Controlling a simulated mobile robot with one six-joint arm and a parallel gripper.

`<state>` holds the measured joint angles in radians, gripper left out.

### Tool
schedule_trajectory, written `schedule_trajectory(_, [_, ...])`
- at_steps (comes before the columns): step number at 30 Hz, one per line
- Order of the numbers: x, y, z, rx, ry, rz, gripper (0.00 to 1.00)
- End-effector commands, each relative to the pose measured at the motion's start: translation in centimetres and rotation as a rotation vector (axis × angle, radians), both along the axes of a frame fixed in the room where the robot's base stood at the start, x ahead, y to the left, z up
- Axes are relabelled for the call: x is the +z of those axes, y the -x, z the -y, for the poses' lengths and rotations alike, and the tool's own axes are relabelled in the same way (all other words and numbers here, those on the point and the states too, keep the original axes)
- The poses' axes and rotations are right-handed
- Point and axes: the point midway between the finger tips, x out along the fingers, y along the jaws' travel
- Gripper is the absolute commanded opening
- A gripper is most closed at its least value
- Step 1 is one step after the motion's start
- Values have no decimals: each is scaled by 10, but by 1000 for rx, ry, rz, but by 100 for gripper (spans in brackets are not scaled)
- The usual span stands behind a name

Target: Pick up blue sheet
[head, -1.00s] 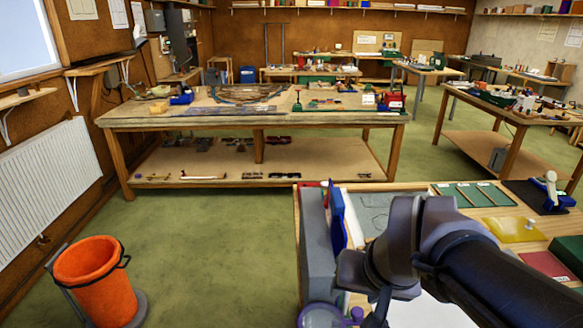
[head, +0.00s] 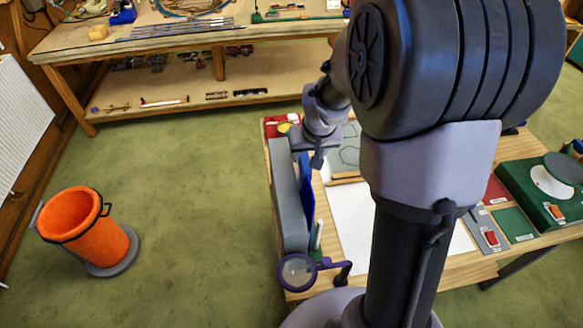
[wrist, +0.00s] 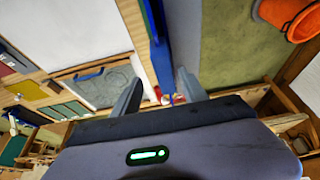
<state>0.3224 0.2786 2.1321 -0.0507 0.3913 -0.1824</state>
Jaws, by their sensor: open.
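The blue sheet (head: 307,190) stands upright on edge beside a long grey block (head: 289,205) at the bench's left edge. In the wrist view the blue sheet (wrist: 160,58) is a narrow strip running toward my gripper, with the grey block (wrist: 185,35) on its right. My gripper (head: 318,160) is at the far end of the sheet in the head view. In the wrist view my gripper (wrist: 160,88) is open, one finger on each side of the sheet's line. I cannot tell the height gap, and I see no contact.
A green sheet (head: 317,236) stands near the blue one. A magnifier (head: 297,271) is at the near bench corner. White paper (head: 350,215) and a leaded panel (head: 346,152) lie right of the sheets. An orange bin (head: 85,228) stands on open floor at left.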

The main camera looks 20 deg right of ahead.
Motion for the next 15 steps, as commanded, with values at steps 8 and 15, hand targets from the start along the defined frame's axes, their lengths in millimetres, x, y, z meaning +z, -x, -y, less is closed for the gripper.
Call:
schedule_trajectory(8, [-45, -16, -3, 1, 0, -3, 51])
schedule_trajectory(15, [-48, -18, -3, 1, 0, 0, 51])
